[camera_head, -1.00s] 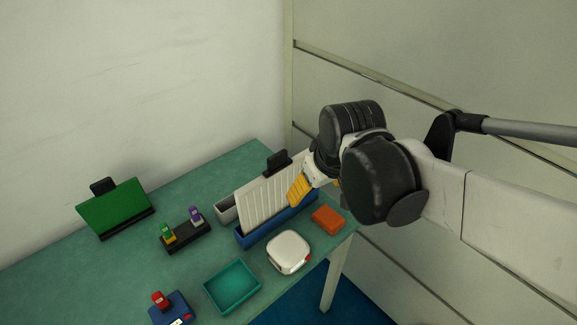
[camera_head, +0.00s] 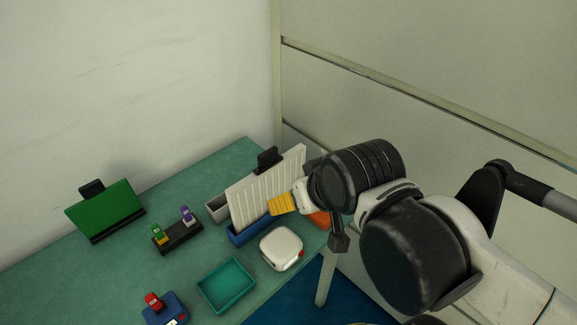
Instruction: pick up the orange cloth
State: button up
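The orange cloth (camera_head: 318,218) lies at the right edge of the green table, to the right of the blue holder. It looks like a small flat block, and my arm hides much of it. My gripper (camera_head: 339,242) shows as a dark shape hanging under my wrist, beside the cloth and to its lower right in the picture. Whether it touches the cloth cannot be seen. Its fingers are too small and dark to tell whether they are open. A yellow ribbed piece (camera_head: 282,204) sticks out from the left of my wrist.
A white ribbed board stands in a blue holder (camera_head: 250,231), close left of my wrist. A white rounded box (camera_head: 282,249) lies in front of the cloth. A teal tray (camera_head: 227,286) is further left. A wall panel (camera_head: 440,60) rises behind my arm.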

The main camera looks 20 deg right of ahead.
aim_at(322, 219)
jog(key=j+z, duration=0.2)
jog(key=z, duration=0.2)
jog(key=i+j+z, duration=0.1)
jog(key=z, duration=0.35)
jog(key=j+z, duration=0.25)
jog(key=z, duration=0.15)
jog(key=j+z, duration=0.2)
jog(key=z, duration=0.2)
jog(key=k+l, duration=0.05)
